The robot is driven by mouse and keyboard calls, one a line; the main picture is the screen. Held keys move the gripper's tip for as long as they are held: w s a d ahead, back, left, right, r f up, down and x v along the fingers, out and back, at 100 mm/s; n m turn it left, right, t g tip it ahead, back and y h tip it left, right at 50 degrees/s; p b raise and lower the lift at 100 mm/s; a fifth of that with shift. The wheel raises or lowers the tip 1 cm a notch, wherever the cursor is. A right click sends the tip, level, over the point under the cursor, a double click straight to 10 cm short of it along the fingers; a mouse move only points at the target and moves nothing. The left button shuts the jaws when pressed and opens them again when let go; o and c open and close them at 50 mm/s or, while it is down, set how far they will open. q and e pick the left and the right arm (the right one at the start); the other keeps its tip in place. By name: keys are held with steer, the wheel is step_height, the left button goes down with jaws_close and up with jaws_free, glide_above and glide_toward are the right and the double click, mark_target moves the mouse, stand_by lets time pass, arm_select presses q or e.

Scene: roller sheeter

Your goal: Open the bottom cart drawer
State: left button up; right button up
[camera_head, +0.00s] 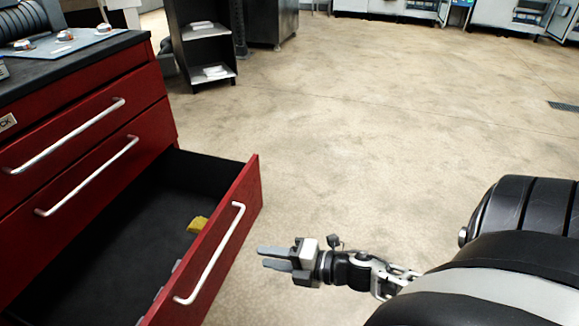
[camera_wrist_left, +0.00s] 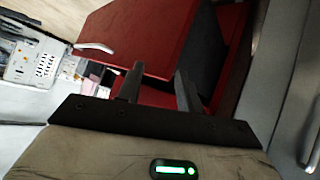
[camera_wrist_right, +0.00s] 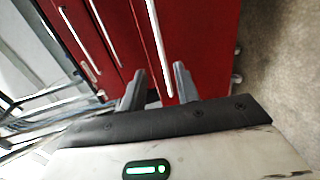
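The red cart (camera_head: 85,130) stands at the left of the head view. Its bottom drawer (camera_head: 250,185) is pulled well out, showing a dark interior. The drawer's pale bar handle (camera_head: 212,255) is on its front. My right gripper (camera_head: 261,257) is open and empty, pointing at the drawer front from the right, apart from the handle. In the right wrist view, a pale handle (camera_wrist_right: 158,45) lies ahead, between the directions of the spread fingers (camera_wrist_right: 159,72). My left gripper (camera_wrist_left: 158,75) is open and empty in the left wrist view, with red cart panels (camera_wrist_left: 140,35) ahead; the head view does not show it.
The two upper drawers, with handles (camera_head: 70,135) and (camera_head: 90,178), are shut. A yellow item (camera_head: 197,225) lies inside the open drawer. A black shelf unit (camera_head: 205,50) stands behind. The floor (camera_head: 400,130) to the right is clear.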

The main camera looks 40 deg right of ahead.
arm_select(q)
steer(key=shift+a+r, duration=0.15)
steer(key=shift+r, duration=0.55)
arm_select(e)
steer(key=v, duration=0.4)
arm_select(q)
steer(key=shift+f, duration=0.1)
